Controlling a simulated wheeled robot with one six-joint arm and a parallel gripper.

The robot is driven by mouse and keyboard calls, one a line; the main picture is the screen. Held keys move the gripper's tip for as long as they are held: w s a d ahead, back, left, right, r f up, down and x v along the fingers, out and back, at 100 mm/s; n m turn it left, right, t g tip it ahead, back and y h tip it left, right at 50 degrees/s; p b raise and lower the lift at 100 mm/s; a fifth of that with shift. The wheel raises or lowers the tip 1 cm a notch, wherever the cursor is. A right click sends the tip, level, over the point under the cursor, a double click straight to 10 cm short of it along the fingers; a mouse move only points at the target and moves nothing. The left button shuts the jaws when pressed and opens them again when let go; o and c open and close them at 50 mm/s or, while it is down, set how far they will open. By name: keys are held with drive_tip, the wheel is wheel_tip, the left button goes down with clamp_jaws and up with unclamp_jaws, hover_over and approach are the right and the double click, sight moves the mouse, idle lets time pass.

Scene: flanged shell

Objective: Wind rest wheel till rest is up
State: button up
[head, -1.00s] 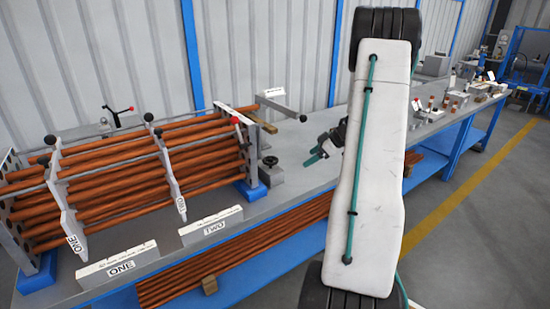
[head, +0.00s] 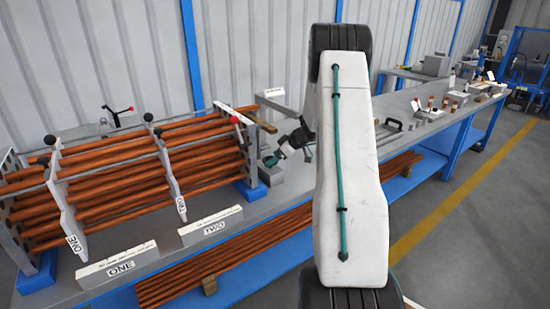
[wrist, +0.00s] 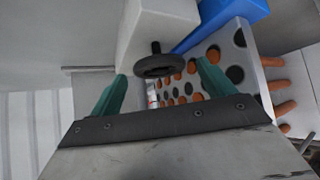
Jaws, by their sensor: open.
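The small dark handwheel (wrist: 158,66) sits on a short stem on a pale grey block (wrist: 155,22) in the wrist view. My gripper (wrist: 161,72) is open, with one teal finger on each side of the wheel and a gap to both. I cannot tell whether the fingertips reach the wheel's depth. In the head view my gripper (head: 274,159) is just over the grey block (head: 271,175), at the right end of the tube bundle. The wheel is hidden there behind the gripper. No raised rest can be made out clearly.
The bundle of copper tubes (head: 110,175) in grey plates stands left of my gripper. Its perforated end plate (wrist: 205,75) is close behind the fingers in the wrist view. A blue foot (wrist: 225,15) is beside the block.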

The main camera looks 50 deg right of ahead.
drive_tip(key=c, duration=1)
drive_tip(key=shift+o, duration=0.2)
drive_tip(key=shift+a+m, duration=0.1)
drive_tip(key=shift+m, duration=0.2)
drive_tip(key=m+h, duration=0.2)
drive_tip(key=a+m+h, duration=0.1)
drive_tip(key=m+h, duration=0.1)
drive_tip(key=shift+f+m+t, duration=0.1)
drive_tip(key=shift+m+t, duration=0.2)
drive_tip(key=shift+a+m+g+h, duration=0.15)
drive_tip(key=shift+m+g+h, duration=0.1)
drive_tip(key=shift+m+h, duration=0.7)
drive_tip(key=shift+a+m+g+h, duration=0.2)
drive_tip(key=shift+m+h, duration=0.45)
drive_tip(key=shift+m, duration=0.6)
drive_tip(key=shift+w+m+g+h, duration=0.1)
drive_tip(key=shift+m+g+h, duration=0.15)
drive_tip(key=shift+m+h, duration=0.3)
